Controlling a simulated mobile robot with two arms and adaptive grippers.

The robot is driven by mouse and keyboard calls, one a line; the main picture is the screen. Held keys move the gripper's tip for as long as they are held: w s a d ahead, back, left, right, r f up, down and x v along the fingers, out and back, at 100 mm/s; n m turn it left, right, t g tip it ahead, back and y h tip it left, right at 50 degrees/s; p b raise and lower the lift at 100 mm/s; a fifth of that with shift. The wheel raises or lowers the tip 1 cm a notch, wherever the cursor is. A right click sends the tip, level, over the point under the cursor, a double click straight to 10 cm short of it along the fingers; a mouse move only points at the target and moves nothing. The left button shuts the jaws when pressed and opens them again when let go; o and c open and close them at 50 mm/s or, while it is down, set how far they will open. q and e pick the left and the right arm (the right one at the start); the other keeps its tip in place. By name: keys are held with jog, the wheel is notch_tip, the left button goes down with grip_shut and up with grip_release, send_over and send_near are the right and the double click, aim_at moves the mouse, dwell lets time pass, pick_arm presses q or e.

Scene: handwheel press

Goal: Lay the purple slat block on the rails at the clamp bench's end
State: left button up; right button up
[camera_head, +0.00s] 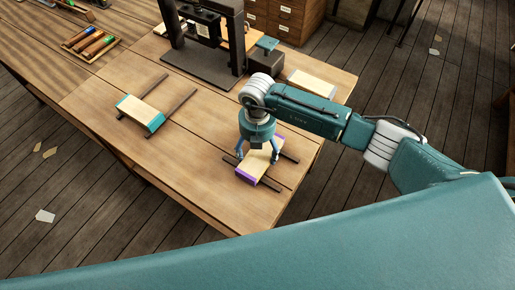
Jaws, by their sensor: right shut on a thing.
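The purple slat block (252,170), pale wood with purple ends, lies flat across two dark rails (232,163) near the bench's front right end. My right gripper (258,159) points down from above with one finger on each long side of the block. It is shut on the block. The block looks level and at or very near the rails; I cannot tell if it bears fully on them. The gripper hides part of its far end. The clamp bench (190,180) is a wooden table. My left gripper is not in view.
A teal-ended slat block (140,113) lies across another pair of rails to the left. A black handwheel press (205,50) stands at the back, with a pale block (312,84) to its right. A tray of coloured-handled tools (92,44) is at the far left.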

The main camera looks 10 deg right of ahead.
jog(key=o, duration=1)
jog(key=shift+f, duration=0.15)
jog(key=shift+c, duration=0.2)
jog(key=o, duration=0.4)
jog(key=shift+o, duration=0.2)
jog(key=shift+r, duration=0.35)
notch_tip(320, 180, up, 12)
jog(key=b, duration=0.3)
jog(key=shift+f, duration=0.15)
